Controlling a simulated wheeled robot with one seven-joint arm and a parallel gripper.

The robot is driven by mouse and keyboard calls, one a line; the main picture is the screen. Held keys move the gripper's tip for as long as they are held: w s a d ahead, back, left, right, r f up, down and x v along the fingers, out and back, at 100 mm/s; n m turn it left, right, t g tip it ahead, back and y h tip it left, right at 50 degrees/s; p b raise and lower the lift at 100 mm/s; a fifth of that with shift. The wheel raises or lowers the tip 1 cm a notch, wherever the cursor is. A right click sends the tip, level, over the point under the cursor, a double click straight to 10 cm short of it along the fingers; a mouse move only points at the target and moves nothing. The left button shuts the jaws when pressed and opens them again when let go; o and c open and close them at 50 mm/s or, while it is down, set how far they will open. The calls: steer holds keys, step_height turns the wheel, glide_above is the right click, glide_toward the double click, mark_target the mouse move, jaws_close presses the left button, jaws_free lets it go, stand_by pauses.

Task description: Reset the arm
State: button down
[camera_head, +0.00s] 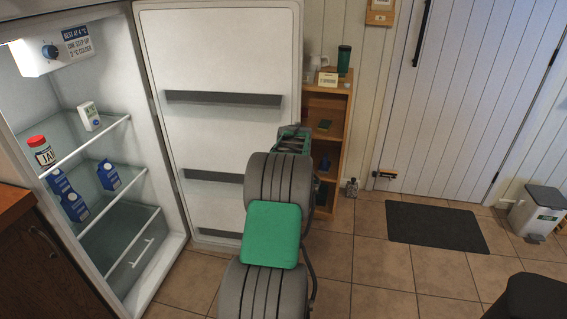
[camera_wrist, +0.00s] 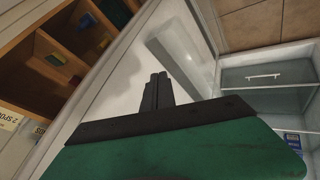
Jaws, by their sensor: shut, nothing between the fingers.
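My arm reaches forward in the head view, in front of the right part of the open fridge door (camera_head: 215,130). In the wrist view my gripper (camera_wrist: 157,78) is shut, its two dark fingers together with nothing between them. The fingers point toward the white inner side of the fridge door. In the head view my arm hides the fingertips, and only the green back of the hand shows past the arm. I cannot tell whether the fingers touch the door.
The open fridge (camera_head: 75,170) at left holds a red-lidded jar (camera_head: 41,152) and several blue cartons. A wooden shelf (camera_head: 343,140) stands right of the door. A dark mat (camera_head: 436,227) and a bin (camera_head: 538,212) lie further right.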

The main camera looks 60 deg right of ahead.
steer(key=s+v, duration=0.1)
steer(key=v, duration=0.4)
steer(key=w+a+r+y+p, duration=0.1)
steer(key=w+a+r+p, duration=0.3)
steer(key=a, duration=0.6)
steer(key=w+a+r+y+p, duration=0.1)
steer(key=w+a+r, duration=0.4)
steer(key=a, duration=0.5)
steer(key=w+a+r+y+p, duration=0.1)
steer(key=w+a+r+p, duration=0.3)
steer(key=a, duration=0.6)
steer(key=s+a+r+y+p, duration=0.1)
steer(key=a+r+p, duration=0.1)
steer(key=a, duration=0.9)
steer(key=s+a+r+y+p, duration=0.1)
steer(key=s+a+r+p, duration=0.15)
steer(key=a, duration=0.75)
steer(key=s+a+g+p, duration=0.1)
steer(key=s+a+p, duration=0.1)
steer(key=s+a, duration=0.7)
steer(key=shift+a+g, duration=0.4)
steer(key=shift+a, duration=0.7)
steer(key=shift+s+n, duration=0.1)
steer(key=shift+n, duration=0.2)
